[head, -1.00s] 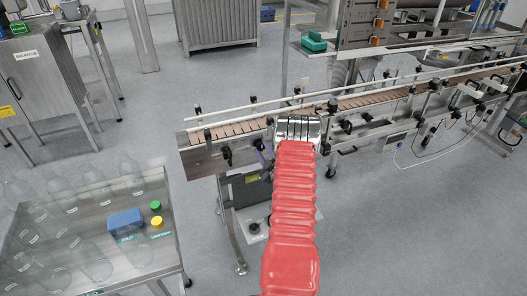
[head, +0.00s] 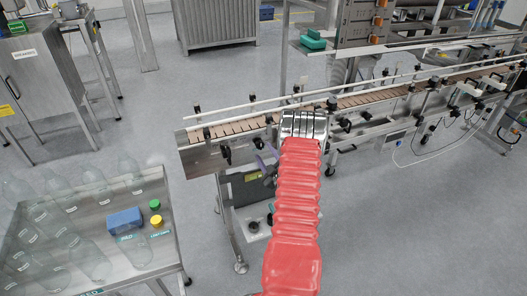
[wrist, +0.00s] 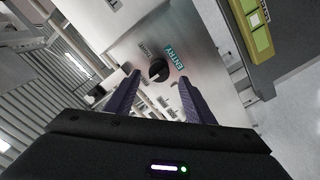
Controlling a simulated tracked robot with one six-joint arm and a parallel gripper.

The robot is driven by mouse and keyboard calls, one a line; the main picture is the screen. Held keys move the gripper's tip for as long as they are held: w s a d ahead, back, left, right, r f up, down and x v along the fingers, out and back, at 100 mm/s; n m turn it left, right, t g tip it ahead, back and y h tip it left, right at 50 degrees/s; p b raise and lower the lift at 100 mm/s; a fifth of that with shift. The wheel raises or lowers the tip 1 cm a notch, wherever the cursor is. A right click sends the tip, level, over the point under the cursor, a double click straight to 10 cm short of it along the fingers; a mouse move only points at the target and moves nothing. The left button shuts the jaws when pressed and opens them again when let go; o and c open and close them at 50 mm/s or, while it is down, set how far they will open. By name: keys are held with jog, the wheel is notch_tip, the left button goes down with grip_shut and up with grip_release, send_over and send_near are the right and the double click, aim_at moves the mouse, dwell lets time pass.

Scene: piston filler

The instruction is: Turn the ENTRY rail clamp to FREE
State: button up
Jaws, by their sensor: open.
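The ENTRY rail clamp shows in the wrist view as a round dark knob (wrist: 158,71) on a pale metal plate. A teal ENTRY label (wrist: 174,57) is beside it, with small labels around it that are too small to read surely. My gripper (wrist: 158,92) is open, its two purple fingers on either side of and below the knob in the picture, apart from it. In the head view my red-sleeved arm reaches to the conveyor's near end, and my gripper (head: 265,163) shows only partly beside the arm; the knob is hidden there.
The conveyor (head: 240,126) with its guide rails runs from the middle to the right. A table (head: 170,230) at left holds clear bottles, a blue block (head: 125,220) and green and yellow caps. A yellow-green box (wrist: 252,25) is at upper right in the wrist view.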

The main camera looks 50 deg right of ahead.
jog(key=v, duration=1)
dwell(0.4)
